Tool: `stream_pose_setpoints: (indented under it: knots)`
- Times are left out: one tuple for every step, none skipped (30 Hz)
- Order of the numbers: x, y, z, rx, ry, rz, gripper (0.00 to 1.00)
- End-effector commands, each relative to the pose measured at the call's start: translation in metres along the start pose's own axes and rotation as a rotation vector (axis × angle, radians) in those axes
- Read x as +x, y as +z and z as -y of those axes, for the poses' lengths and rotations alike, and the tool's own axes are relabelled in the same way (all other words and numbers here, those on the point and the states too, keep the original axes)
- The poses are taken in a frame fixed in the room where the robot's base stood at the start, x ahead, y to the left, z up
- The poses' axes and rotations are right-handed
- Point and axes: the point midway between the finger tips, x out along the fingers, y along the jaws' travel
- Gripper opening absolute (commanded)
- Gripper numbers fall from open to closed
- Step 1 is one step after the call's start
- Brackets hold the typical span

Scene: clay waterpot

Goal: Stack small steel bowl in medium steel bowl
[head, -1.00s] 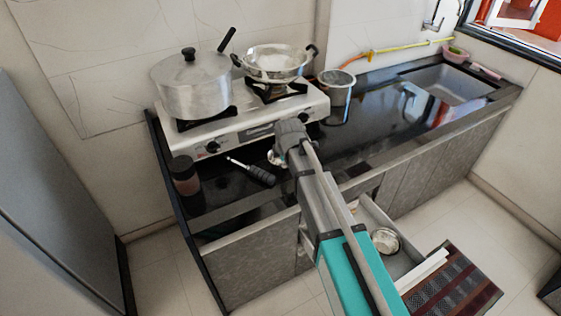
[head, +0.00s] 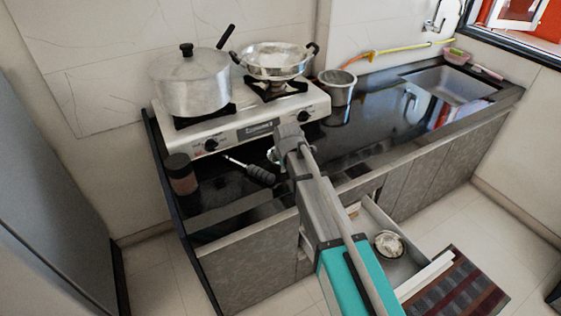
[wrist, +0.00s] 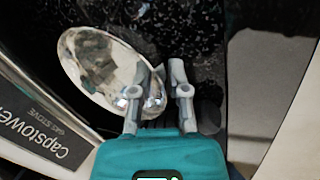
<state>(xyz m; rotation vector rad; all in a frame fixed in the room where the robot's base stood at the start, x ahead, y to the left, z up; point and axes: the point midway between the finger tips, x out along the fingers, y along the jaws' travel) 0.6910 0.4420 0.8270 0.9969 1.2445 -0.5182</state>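A shiny steel bowl (wrist: 97,68) lies at the fingers of my gripper (wrist: 167,78) in the wrist view. Its near-right rim reaches between the two fingers, which are a small gap apart; I cannot tell whether they press on the rim. In the head view a little of this bowl (head: 273,155) shows beside my gripper, low over the dark counter in front of the stove, mostly hidden by the arm. Another steel bowl (head: 389,244) sits in the open drawer (head: 412,270) below the counter. I cannot tell which bowl is small or medium.
The stove (head: 255,128) bears a lidded pot (head: 193,86) and a two-handled pan (head: 272,62). A steel container (head: 338,88) stands right of it. The counter toward the sink (head: 449,84) is clear.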

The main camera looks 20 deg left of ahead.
Motion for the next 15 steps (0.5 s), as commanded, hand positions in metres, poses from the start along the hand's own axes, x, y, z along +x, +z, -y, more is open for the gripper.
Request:
stream_pose_setpoints:
  knots:
    - [-0.0003,0.0001,0.0000,0.000,0.000,0.000,0.21]
    - [-0.0003,0.0001,0.0000,0.000,0.000,0.000,0.21]
    - [-0.0003,0.0001,0.0000,0.000,0.000,0.000,0.21]
    - [-0.0003,0.0001,0.0000,0.000,0.000,0.000,0.21]
    - [-0.0003,0.0001,0.0000,0.000,0.000,0.000,0.21]
    - [-0.0003,0.0001,0.0000,0.000,0.000,0.000,0.21]
    - [-0.0003,0.0001,0.0000,0.000,0.000,0.000,0.21]
    - [-0.0003,0.0001,0.0000,0.000,0.000,0.000,0.21]
    - [-0.0003,0.0001,0.0000,0.000,0.000,0.000,0.21]
    - [-0.0003,0.0001,0.0000,0.000,0.000,0.000,0.21]
    - [-0.0003,0.0001,0.0000,0.000,0.000,0.000,0.21]
    - [-0.0003,0.0001,0.0001,0.000,0.000,0.000,0.21]
    - [-0.0003,0.0002,0.0001,0.000,0.000,0.000,0.16]
    - [-0.0003,0.0002,0.0001,0.000,0.000,0.000,0.10]
    - [-0.0003,0.0002,0.0001,0.000,0.000,0.000,0.03]
